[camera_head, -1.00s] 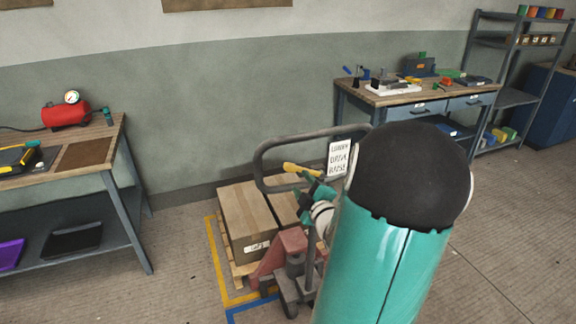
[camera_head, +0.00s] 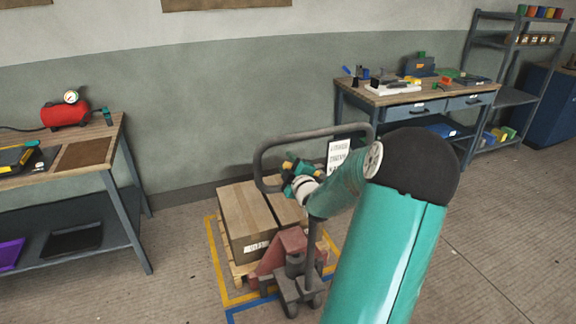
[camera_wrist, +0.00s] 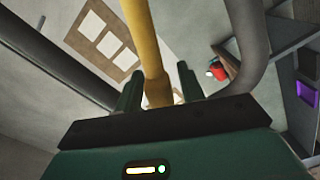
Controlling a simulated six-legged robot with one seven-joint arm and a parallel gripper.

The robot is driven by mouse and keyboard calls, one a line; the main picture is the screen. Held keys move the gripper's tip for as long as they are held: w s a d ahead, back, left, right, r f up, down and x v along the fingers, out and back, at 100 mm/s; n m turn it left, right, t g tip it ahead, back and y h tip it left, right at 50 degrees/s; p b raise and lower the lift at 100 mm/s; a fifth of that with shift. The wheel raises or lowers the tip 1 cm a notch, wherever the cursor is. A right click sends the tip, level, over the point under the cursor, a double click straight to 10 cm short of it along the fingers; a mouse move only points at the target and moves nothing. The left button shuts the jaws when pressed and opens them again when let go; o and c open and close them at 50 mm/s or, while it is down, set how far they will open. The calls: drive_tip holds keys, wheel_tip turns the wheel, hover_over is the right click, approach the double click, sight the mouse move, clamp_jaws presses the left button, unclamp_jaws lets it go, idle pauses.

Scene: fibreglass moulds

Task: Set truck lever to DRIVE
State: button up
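The truck is a hand pallet truck with a red body (camera_head: 290,243) and a dark looped handle (camera_head: 262,150). Its yellow lever (camera_wrist: 144,38) runs down the wrist view, its lower end between my green fingers. In the head view the lever is mostly hidden behind my gripper (camera_head: 297,176). In the wrist view my gripper (camera_wrist: 160,88) is open, with a finger on each side of the lever and gaps visible beside it. A white sign (camera_head: 338,154) by the handle lists the lever positions; its text is blurred and partly covered by my arm.
Cardboard boxes (camera_head: 246,218) sit on a pallet (camera_head: 238,272) inside yellow and blue floor lines. A workbench with a red tank (camera_head: 64,114) stands left; another bench (camera_head: 420,97) and shelves stand right. The handle bars (camera_wrist: 56,62) flank my gripper closely.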

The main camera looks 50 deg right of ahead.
clamp_jaws()
wheel_tip(320, 180, down, 6)
drive_tip(key=a+n, duration=0.1)
drive_tip(key=n, duration=0.4)
drive_tip(key=shift+w+n, duration=0.3)
drive_tip(key=shift+w, duration=0.05)
drive_tip(key=shift+a, duration=0.1)
drive_tip(key=shift+o, duration=1)
unclamp_jaws()
